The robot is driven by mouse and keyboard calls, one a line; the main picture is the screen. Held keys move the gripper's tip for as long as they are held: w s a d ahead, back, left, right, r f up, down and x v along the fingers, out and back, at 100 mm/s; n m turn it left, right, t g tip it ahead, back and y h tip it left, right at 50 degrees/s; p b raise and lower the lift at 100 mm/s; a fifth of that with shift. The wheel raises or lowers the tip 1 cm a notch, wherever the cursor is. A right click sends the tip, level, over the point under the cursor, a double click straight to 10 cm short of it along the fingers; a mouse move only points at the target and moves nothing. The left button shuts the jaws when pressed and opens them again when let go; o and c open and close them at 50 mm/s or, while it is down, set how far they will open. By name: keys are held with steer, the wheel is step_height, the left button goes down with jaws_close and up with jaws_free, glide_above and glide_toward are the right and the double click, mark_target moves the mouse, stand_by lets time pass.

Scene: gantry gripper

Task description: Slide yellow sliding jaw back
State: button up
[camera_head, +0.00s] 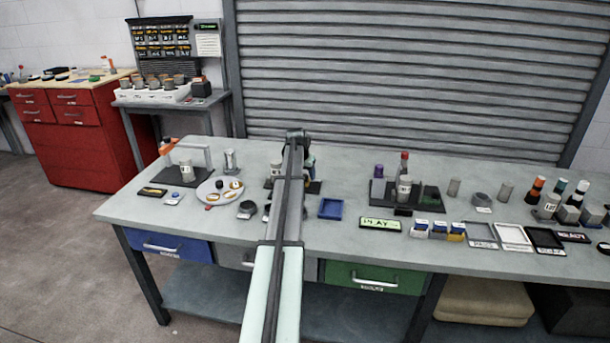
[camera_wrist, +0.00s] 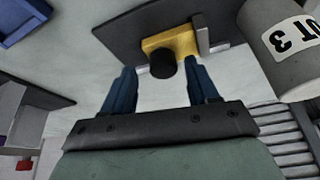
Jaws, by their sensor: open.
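The yellow sliding jaw (camera_wrist: 181,44) sits on a dark base plate (camera_wrist: 120,30) at the top middle of the wrist view. A round black knob (camera_wrist: 163,64) sticks out from it toward my gripper. A grey metal block (camera_wrist: 206,34) stands at its right side. My gripper (camera_wrist: 162,72) is open, with one blue finger on each side of the knob; I cannot tell whether either touches it. In the head view, my arm hides the yellow jaw, and part of the dark base plate (camera_head: 313,187) shows beside the arm.
A grey cylinder (camera_wrist: 288,62) with a label reading "3" stands close on the right in the wrist view. A blue tray (camera_head: 330,208) lies right of my arm. A round plate (camera_head: 212,198) and an orange-handled fixture (camera_head: 188,170) are left. Several bottles stand far right.

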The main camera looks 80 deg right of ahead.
steer(key=v, duration=1.3)
steer(key=shift+r, duration=0.1)
stand_by(0.6)
